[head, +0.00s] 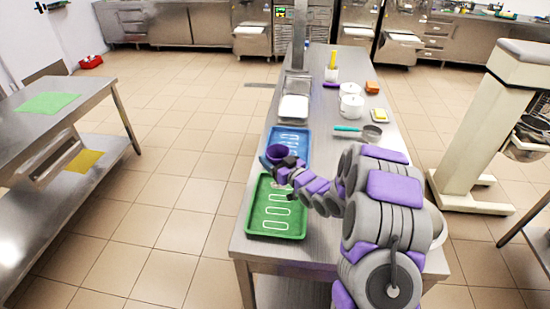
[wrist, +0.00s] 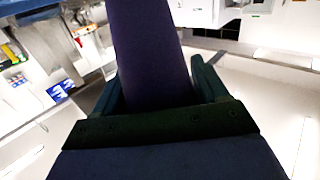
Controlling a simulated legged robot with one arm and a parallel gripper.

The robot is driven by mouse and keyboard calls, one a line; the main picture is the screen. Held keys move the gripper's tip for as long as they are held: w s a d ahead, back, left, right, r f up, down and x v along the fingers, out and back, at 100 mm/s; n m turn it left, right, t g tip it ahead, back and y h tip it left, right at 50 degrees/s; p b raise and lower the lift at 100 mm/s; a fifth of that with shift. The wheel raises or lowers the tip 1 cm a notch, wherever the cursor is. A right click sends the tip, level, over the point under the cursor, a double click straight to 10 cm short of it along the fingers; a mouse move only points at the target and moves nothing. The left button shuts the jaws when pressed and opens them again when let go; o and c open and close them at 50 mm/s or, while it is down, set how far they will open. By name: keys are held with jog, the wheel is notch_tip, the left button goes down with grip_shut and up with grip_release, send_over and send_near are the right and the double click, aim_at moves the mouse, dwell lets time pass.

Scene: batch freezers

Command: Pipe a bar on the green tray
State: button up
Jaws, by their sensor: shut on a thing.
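The green tray (head: 251,222) lies at the near left end of the steel table. Several white elongated outlined bars (head: 271,211) lie across it in a column. My gripper (head: 270,162) is above the far end of the green tray, by the blue tray's near edge. It is shut on a purple piping bag (head: 278,151), whose wide round end faces up. In the wrist view the bag (wrist: 150,55) stands between the two jaws. The bag's tip is hidden in both views. My arm comes in from the right.
The blue tray (head: 303,158), with white bars on it, lies just beyond the green one. A white container (head: 294,107), a pan (head: 371,132) with a teal handle, white pots (head: 351,107) and a yellow-topped block (head: 379,115) stand farther along the table (head: 320,140).

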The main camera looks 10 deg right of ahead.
jog(key=shift+s+d, duration=0.25)
jog(key=shift+d, duration=0.95)
jog(key=shift+s, duration=0.15)
jog(key=shift+a, duration=0.3)
jog(key=shift+d, duration=0.4)
jog(key=shift+a, duration=0.2)
jog(key=shift+d+p, duration=0.15)
jog(key=shift+p, duration=0.15)
jog(key=shift+s+d, duration=0.35)
jog(key=shift+d, duration=0.3)
